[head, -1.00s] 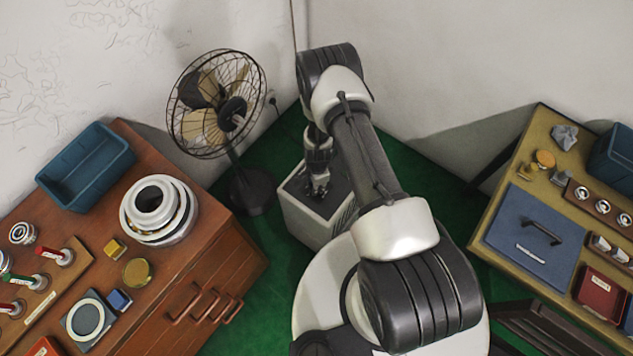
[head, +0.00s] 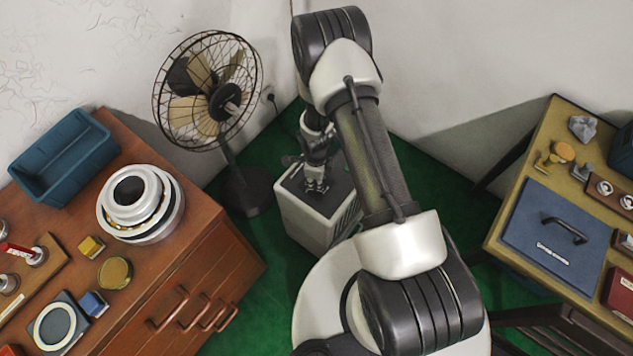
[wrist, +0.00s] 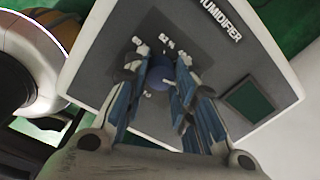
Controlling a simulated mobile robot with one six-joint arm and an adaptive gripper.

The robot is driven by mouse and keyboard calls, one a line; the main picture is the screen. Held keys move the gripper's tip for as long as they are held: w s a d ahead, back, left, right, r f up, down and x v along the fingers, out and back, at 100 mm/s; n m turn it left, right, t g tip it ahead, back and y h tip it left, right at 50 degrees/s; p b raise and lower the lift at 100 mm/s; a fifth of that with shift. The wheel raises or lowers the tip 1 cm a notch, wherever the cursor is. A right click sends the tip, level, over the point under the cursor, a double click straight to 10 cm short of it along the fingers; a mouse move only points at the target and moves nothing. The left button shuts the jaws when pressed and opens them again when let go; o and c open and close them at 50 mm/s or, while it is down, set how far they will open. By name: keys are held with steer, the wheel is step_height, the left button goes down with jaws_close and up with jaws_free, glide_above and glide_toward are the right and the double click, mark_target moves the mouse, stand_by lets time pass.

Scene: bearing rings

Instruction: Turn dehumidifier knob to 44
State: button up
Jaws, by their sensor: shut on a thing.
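The dehumidifier (head: 303,219) is a white box with a dark top panel, standing on the green floor beyond my arm. In the wrist view its top (wrist: 100,58) carries the partly readable lettering "UMIDIFIER". My gripper (head: 316,186) points down at that top. In the wrist view my gripper (wrist: 160,75) has its two fingers on either side of a round bluish knob (wrist: 158,77) and is shut on it. Small white marks sit beside the knob on the dark panel. The fingers hide part of the knob, and I cannot read its setting.
A dark green display (wrist: 248,100) sits on the dehumidifier's top. A standing fan (head: 207,90) is close on the left. A wooden cabinet (head: 235,265) with bearing rings (head: 140,205) stands at left, a yellow table (head: 500,215) at right. Green floor lies between.

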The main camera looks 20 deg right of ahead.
stand_by(0.4)
steer(key=o, duration=1.1)
steer(key=r, duration=1.2)
steer(key=shift+s, duration=0.25)
